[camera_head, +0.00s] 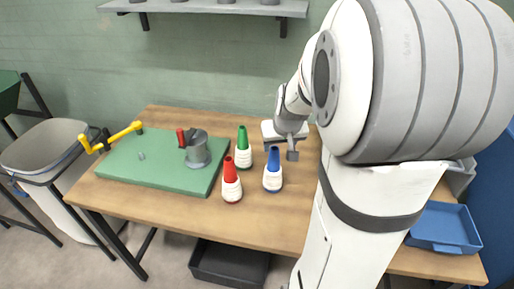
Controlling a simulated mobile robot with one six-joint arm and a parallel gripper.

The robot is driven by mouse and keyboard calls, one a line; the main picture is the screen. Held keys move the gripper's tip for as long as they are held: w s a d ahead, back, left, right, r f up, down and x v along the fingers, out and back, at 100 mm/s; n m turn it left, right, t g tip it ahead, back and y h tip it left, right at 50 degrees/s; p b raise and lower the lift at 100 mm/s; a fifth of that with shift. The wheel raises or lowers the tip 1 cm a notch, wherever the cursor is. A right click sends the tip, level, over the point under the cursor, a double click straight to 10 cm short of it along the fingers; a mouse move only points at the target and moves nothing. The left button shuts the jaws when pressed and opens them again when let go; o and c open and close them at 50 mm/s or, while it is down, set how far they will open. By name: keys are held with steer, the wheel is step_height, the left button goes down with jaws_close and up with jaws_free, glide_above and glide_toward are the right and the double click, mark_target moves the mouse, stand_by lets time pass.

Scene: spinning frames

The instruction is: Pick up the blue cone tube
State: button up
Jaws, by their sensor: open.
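The blue cone tube (273,171) stands upright on the wooden table, with a blue cone top and a white lower part. A red cone tube (231,181) stands upright to its left. A green cone tube (243,147) stands behind and to the left of it. My gripper (292,154) is open, behind and to the right of the blue cone tube, and looks apart from it. Its fingers are small in the picture, and nothing shows between them.
A green board (120,170) lies at the table's left, bearing a grey device (198,148) and a yellow-handled part (126,133). A blue tray (443,226) is at the right. A bin (45,147) stands at the left. The table (262,224) is clear in front of the tubes.

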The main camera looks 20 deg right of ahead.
mark_target(275, 149)
steer(key=shift+w+a+p+x, duration=0.1)
steer(key=shift+a+p+x, duration=0.1)
steer(key=shift+x, duration=1.55)
steer(key=shift+w+a+p+x, duration=0.1)
steer(key=shift+w+p+x, duration=0.05)
steer(key=shift+x, duration=1.55)
steer(key=shift+c, duration=0.5)
steer(key=shift+r, duration=0.1)
jaws_close()
